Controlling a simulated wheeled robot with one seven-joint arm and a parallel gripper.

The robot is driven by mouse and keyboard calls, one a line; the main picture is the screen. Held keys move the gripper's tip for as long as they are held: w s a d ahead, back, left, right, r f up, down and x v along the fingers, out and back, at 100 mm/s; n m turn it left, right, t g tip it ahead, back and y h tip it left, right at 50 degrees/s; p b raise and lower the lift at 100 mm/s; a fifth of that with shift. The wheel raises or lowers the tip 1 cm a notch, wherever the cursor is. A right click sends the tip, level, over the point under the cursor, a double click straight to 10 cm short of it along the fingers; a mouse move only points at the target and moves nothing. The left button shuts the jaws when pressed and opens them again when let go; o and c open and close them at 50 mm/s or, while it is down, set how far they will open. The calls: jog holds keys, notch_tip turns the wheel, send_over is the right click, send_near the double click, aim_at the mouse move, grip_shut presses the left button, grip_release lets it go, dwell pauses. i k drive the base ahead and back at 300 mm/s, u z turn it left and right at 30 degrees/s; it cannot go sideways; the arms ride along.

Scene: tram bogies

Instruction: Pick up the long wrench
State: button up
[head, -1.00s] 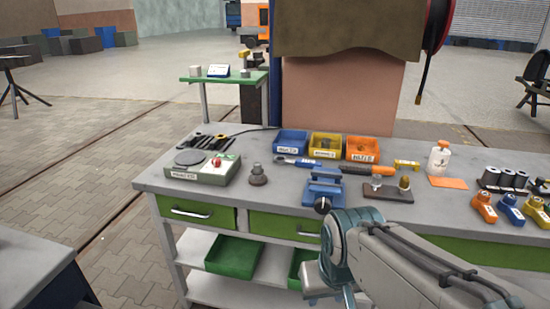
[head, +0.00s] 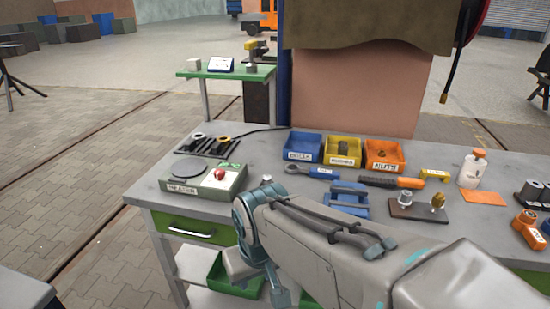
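A long tool with a blue handle and a grey ring-shaped head (head: 312,172) lies on the grey workbench (head: 155,190), in front of the blue bin. A second long tool, black with an orange end (head: 392,182), lies to its right. I cannot tell for sure which of them is the long wrench. Smaller dark tools with ring ends (head: 208,146) lie on a dark holder at the bench's left back. My arm crosses the lower middle, in front of the bench edge. My gripper's fingers do not show.
Blue (head: 302,146), yellow (head: 343,150) and orange (head: 384,154) bins stand behind the tools. A grey-green device with a red button (head: 205,183) is at the left. A blue fixture (head: 347,197), partly behind my arm, and a plate with two fittings (head: 417,205) stand in front.

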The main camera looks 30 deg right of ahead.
aim_at(315, 173)
jog(key=z, duration=0.55)
jog(key=i, duration=0.9)
jog(key=z, duration=0.8)
